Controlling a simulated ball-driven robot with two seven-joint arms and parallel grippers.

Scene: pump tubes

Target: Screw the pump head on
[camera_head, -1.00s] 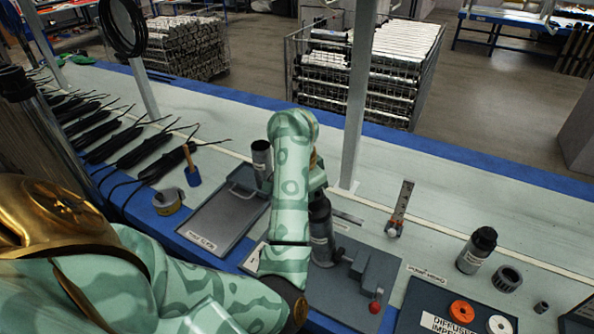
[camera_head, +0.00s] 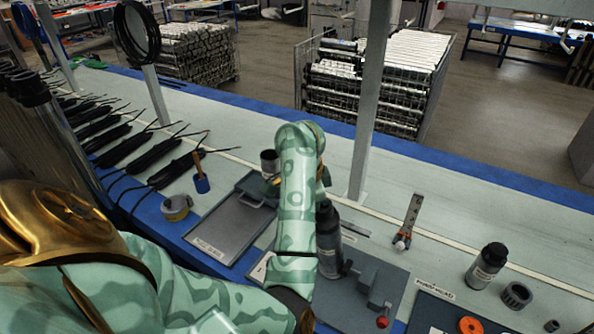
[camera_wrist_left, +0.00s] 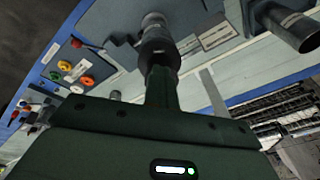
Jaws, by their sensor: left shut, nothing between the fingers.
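A dark tube (camera_head: 329,245) with a narrower top stands upright in the grey fixture (camera_head: 362,292), just right of my left forearm. In the left wrist view a dark cylinder (camera_wrist_left: 157,42) lies straight beyond my left gripper (camera_wrist_left: 161,72). The gripper's fingers are shut and empty; whether they touch the cylinder I cannot tell. A black-capped dark cylinder (camera_head: 487,265) with a white label stands at the right, perhaps the pump head. My right gripper is not in view.
A ribbed dark ring (camera_head: 516,295) and an orange ring (camera_head: 471,325) are at the right. A red knob (camera_head: 382,322) sits on the fixture's front. An upright post (camera_head: 369,110) rises behind the fixture.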

